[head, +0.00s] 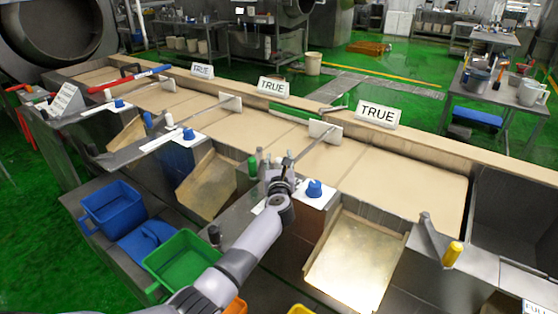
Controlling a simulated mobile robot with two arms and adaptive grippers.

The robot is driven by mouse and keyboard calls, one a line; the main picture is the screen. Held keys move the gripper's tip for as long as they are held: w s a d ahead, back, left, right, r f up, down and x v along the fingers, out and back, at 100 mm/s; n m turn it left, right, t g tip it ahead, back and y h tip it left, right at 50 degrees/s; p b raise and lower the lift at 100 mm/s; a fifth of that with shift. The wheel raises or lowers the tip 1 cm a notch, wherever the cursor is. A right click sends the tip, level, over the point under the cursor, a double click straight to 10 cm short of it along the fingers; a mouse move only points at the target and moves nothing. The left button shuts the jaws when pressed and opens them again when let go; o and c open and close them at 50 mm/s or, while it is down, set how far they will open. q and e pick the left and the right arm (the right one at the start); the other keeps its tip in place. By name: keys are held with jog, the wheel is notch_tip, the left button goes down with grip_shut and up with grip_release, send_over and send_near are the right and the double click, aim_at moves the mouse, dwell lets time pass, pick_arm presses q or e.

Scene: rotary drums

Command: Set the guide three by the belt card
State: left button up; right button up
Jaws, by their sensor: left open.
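Three guides cross the tan belt (402,188), each a thin rod with a pale paddle. The nearest guide's paddle (325,131) is at the centre, the middle one (230,103) and farthest one (167,83) lie further left. Blue knobs (314,189) stand beside the guides. White cards reading TRUE (377,114) stand along the far rail. A tilted white card (67,99) at the left has print too small to read. My left gripper (270,164) is open at the near end of the nearest guide, left of its blue knob; contact is unclear. My right gripper is out of view.
Metal chutes (355,265) open along the near side. Blue (113,207) and green bins (186,258) stand below left. A yellow-handled lever (452,254) stands at right. A red and blue bar (130,79) lies across the belt's far left.

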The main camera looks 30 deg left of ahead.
pick_arm(q)
jog(key=shift+c, duration=0.4)
grip_shut()
dwell(0.4)
